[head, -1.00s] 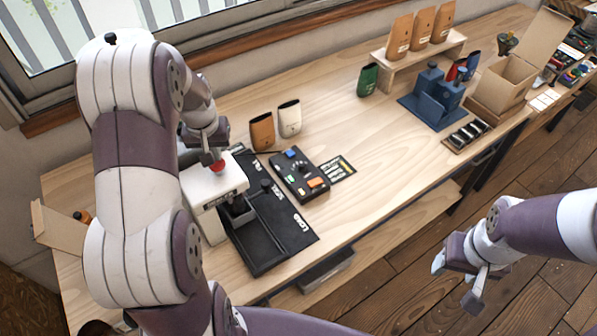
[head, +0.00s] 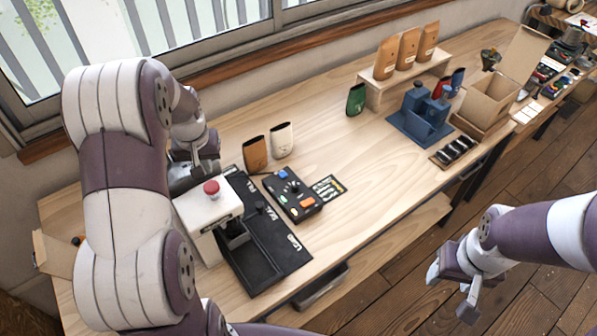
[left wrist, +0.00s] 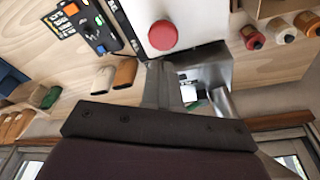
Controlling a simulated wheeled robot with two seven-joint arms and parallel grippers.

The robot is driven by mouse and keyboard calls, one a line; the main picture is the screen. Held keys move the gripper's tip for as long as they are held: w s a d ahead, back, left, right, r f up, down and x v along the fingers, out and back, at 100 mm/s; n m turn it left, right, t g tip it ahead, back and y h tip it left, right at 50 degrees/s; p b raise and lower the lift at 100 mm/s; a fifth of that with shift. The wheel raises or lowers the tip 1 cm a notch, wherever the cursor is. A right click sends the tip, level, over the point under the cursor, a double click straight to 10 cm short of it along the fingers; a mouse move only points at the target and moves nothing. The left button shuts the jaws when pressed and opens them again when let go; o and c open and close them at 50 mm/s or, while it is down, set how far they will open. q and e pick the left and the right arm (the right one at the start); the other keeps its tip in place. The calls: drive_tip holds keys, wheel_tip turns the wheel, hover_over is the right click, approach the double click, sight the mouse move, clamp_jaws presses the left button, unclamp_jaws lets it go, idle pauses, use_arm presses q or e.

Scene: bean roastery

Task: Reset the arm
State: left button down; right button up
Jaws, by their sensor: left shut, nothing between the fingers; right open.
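My left arm reaches in from the left over the bench. Its gripper (head: 196,172) is shut and empty, just behind a white machine (head: 207,212) with a red button (head: 211,187) on top. In the left wrist view the shut fingers (left wrist: 163,88) point toward the machine, and the red button (left wrist: 163,35) lies beyond their tips, apart from them. My right gripper (head: 453,290) is open and empty, over the floor in front of the bench.
A black tray (head: 268,265) and a control box (head: 292,194) sit beside the machine. Brown and cream pouches (head: 255,154) stand behind. A blue fixture (head: 418,118), a pouch shelf (head: 408,78) and an open carton (head: 488,100) are farther right. The window (head: 190,30) borders the bench's back.

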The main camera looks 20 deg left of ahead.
use_arm(q)
drive_tip(key=s+d+f, duration=0.1)
drive_tip(key=s, duration=0.1)
drive_tip(key=s+d+f+b, duration=0.1)
drive_tip(key=s+d+f, duration=0.1)
drive_tip(key=shift+d, duration=0.1)
drive_tip(key=s+d+f+m+b, duration=0.2)
drive_tip(key=s+d+f+b, duration=0.1)
drive_tip(key=d, duration=0.4)
drive_tip(key=s+d+f+m+b, duration=0.2)
drive_tip(key=s+d+b, duration=0.4)
drive_tip(key=d, duration=0.1)
drive_tip(key=shift+s+d+f+g+h, duration=0.3)
drive_tip(key=shift+s+f+h, duration=0.1)
drive_tip(key=shift+s+d, duration=0.1)
drive_tip(key=shift+d, duration=0.05)
